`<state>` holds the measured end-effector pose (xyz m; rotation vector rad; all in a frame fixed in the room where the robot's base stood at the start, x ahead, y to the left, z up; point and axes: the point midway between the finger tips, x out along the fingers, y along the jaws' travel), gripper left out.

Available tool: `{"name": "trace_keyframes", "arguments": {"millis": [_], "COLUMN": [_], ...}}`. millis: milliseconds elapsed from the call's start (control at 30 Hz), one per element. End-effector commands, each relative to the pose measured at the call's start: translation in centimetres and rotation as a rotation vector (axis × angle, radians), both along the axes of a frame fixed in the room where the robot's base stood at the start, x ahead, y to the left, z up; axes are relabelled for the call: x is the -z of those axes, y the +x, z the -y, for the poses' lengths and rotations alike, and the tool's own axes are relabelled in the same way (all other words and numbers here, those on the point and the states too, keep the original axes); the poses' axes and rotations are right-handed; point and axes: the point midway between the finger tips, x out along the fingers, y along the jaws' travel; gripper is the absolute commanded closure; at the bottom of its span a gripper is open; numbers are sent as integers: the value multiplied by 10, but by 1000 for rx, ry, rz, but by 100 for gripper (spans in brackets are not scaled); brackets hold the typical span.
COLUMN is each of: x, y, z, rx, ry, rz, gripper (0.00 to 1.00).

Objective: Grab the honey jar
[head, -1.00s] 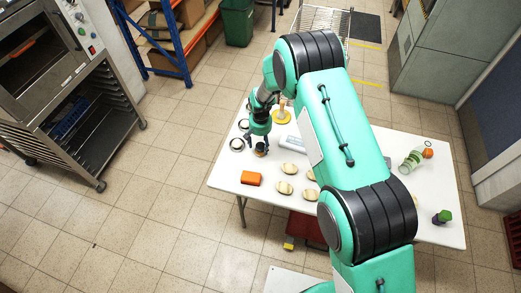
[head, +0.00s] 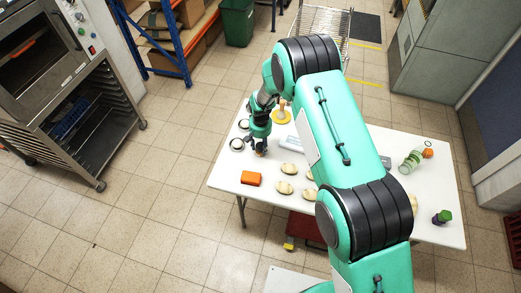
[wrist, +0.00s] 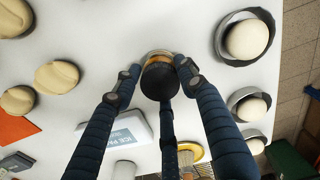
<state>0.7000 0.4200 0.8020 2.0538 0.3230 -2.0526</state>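A small jar with a dark lid and an amber band (wrist: 159,80), which looks like the honey jar, stands on the white table. It sits between the fingers of my gripper (wrist: 160,72) in the wrist view. The left and right fingertips are at its two sides, and the third finger is at its near edge. Whether they press on it cannot be told. In the head view my gripper (head: 256,149) is low over the left part of the table. The jar is mostly hidden there behind the fingers. No label shows.
The dishes stand close beside my gripper.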

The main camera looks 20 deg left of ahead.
Motion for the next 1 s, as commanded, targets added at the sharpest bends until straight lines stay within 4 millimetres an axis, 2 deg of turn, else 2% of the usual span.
{"name": "trace_keyframes", "arguments": {"millis": [33, 100, 367, 400, 467, 667, 1000], "x": [0, 0, -1, -2, -5, -23, -72], "y": [0, 0, 0, 0, 0, 1, 1], "z": [0, 0, 0, 0, 0, 0, 0], "rx": [0, 0, 0, 0, 0, 0, 0], "ry": [0, 0, 0, 0, 0, 0, 1], "rz": [-1, 0, 0, 0, 0, 1, 2], "gripper": [85, 93, 93, 99, 100, 100, 100]}}
